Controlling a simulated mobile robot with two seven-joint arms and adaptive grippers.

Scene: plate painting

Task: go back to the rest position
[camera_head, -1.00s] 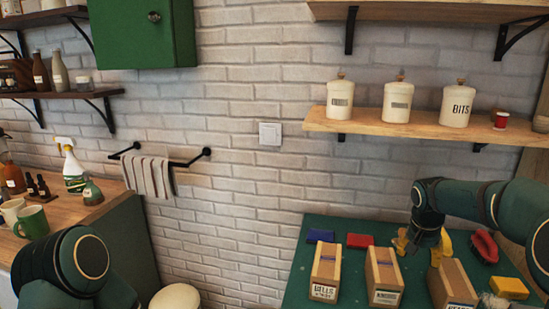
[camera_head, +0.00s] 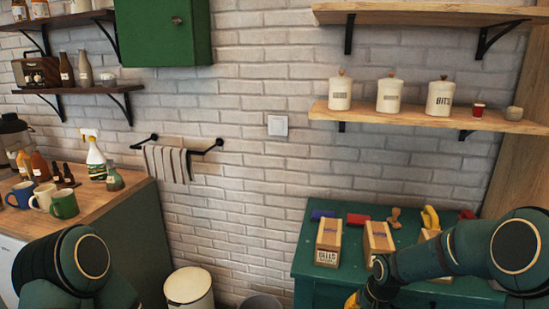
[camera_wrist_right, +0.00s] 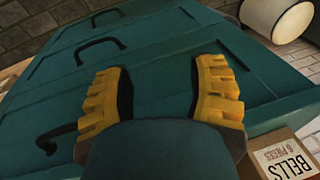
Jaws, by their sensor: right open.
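My right gripper (camera_wrist_right: 161,95) is open and empty in the right wrist view, its two yellow fingers spread in front of the green cabinet's drawers. In the head view only a bit of yellow finger (camera_head: 352,300) shows at the bottom edge, in front of the green cabinet (camera_head: 305,262). My right arm (camera_head: 440,258) reaches in from the right and hides part of the cabinet top. My left arm (camera_head: 75,268) is bent at the lower left; its gripper is out of view.
On the cabinet stand wooden boxes (camera_head: 329,240), a blue block (camera_head: 322,214), a red block (camera_head: 358,219), a wooden-handled thing (camera_head: 394,218) and a yellow item (camera_head: 430,217). A cream bin (camera_head: 189,289) stands left of it. Mugs (camera_head: 64,204) are on the left counter.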

